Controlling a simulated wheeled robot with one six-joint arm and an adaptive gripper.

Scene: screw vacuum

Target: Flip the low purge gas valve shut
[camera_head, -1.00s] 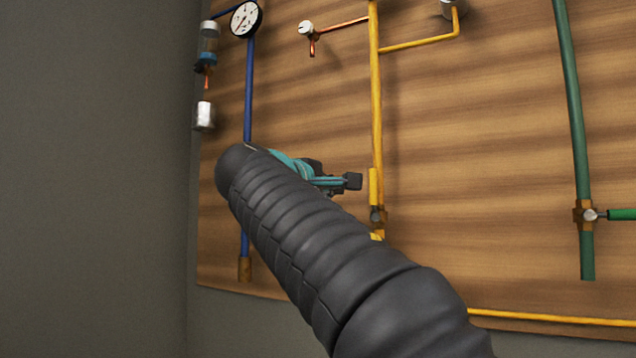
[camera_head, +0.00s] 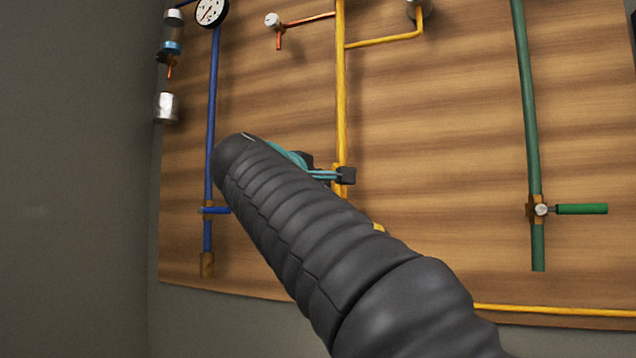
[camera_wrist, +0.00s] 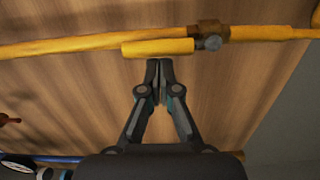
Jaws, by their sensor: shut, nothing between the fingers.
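A yellow-handled valve sits on the yellow pipe (camera_head: 341,90), near my gripper. In the wrist view its yellow handle (camera_wrist: 158,48) lies alongside the pipe, parallel to it, and its brass body (camera_wrist: 210,38) is at the handle's right end. My gripper (camera_wrist: 161,66) is shut and empty, its tips just below the handle's middle in that view; I cannot tell whether they touch it. In the head view my gripper (camera_head: 346,175) appears in front of the yellow pipe, and my arm hides most of the valve.
To the right, a green pipe (camera_head: 527,110) bears a valve with a green handle (camera_head: 582,209) sticking out sideways. To the left, a blue pipe (camera_head: 212,100) has a blue handle (camera_head: 215,210) and a gauge (camera_head: 211,12). The wooden panel (camera_head: 450,150) stands close behind.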

